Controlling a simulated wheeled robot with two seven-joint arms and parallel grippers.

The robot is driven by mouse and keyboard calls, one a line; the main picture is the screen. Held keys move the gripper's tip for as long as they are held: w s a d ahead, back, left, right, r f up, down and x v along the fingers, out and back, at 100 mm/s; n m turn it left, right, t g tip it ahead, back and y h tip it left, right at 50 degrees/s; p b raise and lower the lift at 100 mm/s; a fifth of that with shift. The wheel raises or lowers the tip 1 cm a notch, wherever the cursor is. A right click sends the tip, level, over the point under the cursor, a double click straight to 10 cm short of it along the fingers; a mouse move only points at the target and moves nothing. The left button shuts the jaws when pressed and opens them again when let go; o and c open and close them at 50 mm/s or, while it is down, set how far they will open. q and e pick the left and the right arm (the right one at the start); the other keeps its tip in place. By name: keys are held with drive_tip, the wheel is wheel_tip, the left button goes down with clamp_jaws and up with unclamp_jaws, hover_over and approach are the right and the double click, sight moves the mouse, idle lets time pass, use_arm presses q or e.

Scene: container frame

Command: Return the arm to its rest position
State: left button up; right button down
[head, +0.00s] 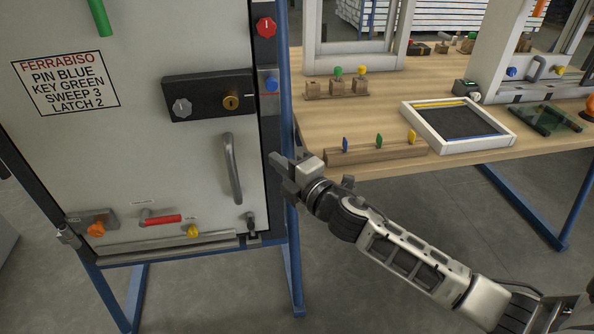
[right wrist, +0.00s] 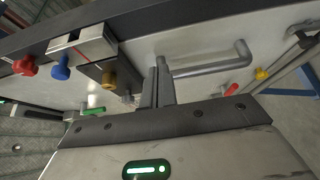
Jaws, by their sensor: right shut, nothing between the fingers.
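My right arm comes in from the lower right in the head view. Its gripper (head: 280,172) is in front of the blue frame post, just right of the door handle (head: 232,168). Its fingers are shut and empty. In the right wrist view the shut fingers (right wrist: 163,85) show close to the grey handle (right wrist: 212,62); I cannot tell whether they touch it. The light grey door panel (head: 180,55) carries a printed label (head: 66,82) and a black lock box (head: 208,95) with a grey knob and a brass keyhole. My left gripper is not in view.
A wooden table (head: 400,85) stands right of the panel. It holds a key rack (head: 376,153) with coloured keys, a block rack (head: 337,90) and a white-framed tray (head: 458,148). A red knob (head: 265,27) sits on the post. Open floor (head: 400,230) lies below the table.

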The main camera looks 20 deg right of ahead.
drive_tip(key=s+a+f+m+g, duration=0.1)
drive_tip(key=s+f+m+g, duration=0.1)
drive_tip(key=s+f+m, duration=0.2)
drive_tip(key=s+a+f+m+g+h+p, duration=0.1)
drive_tip(key=s+a+f+m+g, duration=0.1)
drive_tip(key=s+f+m, duration=0.3)
drive_tip(key=s+a+f+m+g+p, duration=0.1)
drive_tip(key=s+f+m, duration=0.3)
drive_tip(key=s+m, duration=0.6)
drive_tip(key=s+g, duration=0.1)
drive_tip(key=s, duration=0.5)
drive_tip(key=shift+a+f+g+h, duration=0.15)
drive_tip(key=shift+a+g+h, duration=0.15)
drive_tip(key=shift+h, duration=0.1)
